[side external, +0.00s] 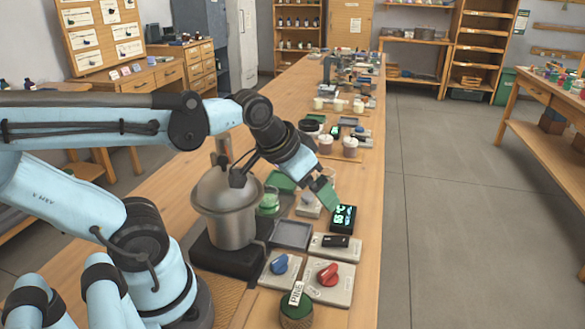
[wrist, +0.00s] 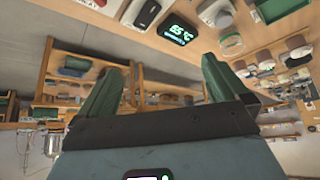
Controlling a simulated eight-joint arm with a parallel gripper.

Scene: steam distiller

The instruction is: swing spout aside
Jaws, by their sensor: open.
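The steam distiller's metal pot (side external: 232,222) with its domed lid stands on a dark base (side external: 228,259) left of the bench's middle. A short upright piece rises from the lid. I cannot make out the spout clearly; my arm covers part of the area above and right of the lid. My gripper (side external: 325,196) is to the right of the pot, apart from it and above the bench near the digital display. In the wrist view its two green fingers (wrist: 156,78) are spread wide with nothing between them.
A lit display (side external: 344,218) stands under my gripper; it also shows in the wrist view (wrist: 181,30). A green glass vessel (side external: 268,203) is beside the pot. Blue (side external: 280,264) and red (side external: 329,273) knobs and a green-capped jar (side external: 296,309) are nearer. The floor (side external: 455,220) is clear.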

